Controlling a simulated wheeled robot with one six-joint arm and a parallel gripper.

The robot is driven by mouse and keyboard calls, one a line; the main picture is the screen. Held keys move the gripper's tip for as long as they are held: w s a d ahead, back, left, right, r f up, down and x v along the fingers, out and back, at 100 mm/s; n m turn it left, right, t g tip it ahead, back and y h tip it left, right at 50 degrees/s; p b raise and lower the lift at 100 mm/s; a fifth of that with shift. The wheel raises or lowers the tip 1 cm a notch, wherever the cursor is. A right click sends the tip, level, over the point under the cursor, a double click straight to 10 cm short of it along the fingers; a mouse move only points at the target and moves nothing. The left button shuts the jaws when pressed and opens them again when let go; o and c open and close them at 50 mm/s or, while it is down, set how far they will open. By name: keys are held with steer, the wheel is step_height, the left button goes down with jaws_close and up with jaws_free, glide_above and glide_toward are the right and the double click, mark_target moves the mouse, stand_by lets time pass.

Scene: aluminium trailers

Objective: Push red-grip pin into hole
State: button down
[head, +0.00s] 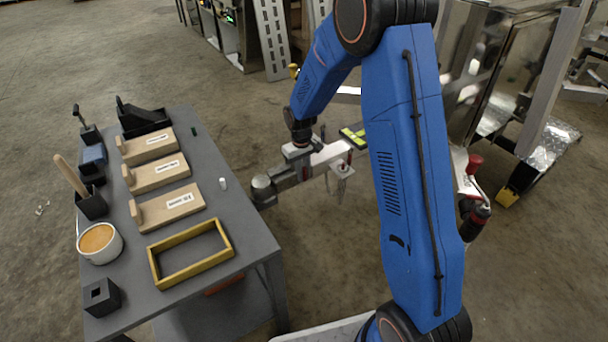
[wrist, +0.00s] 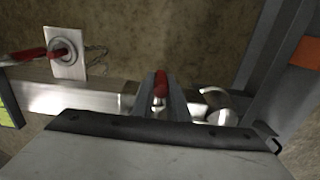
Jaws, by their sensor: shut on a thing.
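My gripper (wrist: 160,100) shows in the wrist view with its two fingers shut on the red-grip pin (wrist: 160,84). The red grip shows between the fingertips, and the rest of the pin is hidden. The fingers are over a bare metal drawbar (wrist: 70,99), close to its rounded end piece. I cannot make out the hole, nor whether the pin's tip is in it. In the head view my gripper (head: 298,151) is at the drawbar (head: 330,153), right of the table, and its fingers are too small to judge.
A second red-handled part (wrist: 60,50) sits on a pale plate beside the drawbar. The grey table (head: 225,190) at left carries wooden blocks (head: 158,174), a yellow frame (head: 190,252) and a round cup (head: 100,242). A shiny metal trailer (head: 505,75) stands at right. Open floor lies behind.

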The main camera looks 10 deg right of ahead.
steer(key=shift+w+a, duration=0.3)
steer(key=shift+w, duration=0.6)
steer(key=c, duration=1.6)
jaws_free()
steer(key=shift+c, duration=0.2)
steer(key=shift+r, duration=0.15)
step_height(320, 180, up, 17)
steer(key=shift+a, duration=0.35)
steer(key=shift+s, duration=0.1)
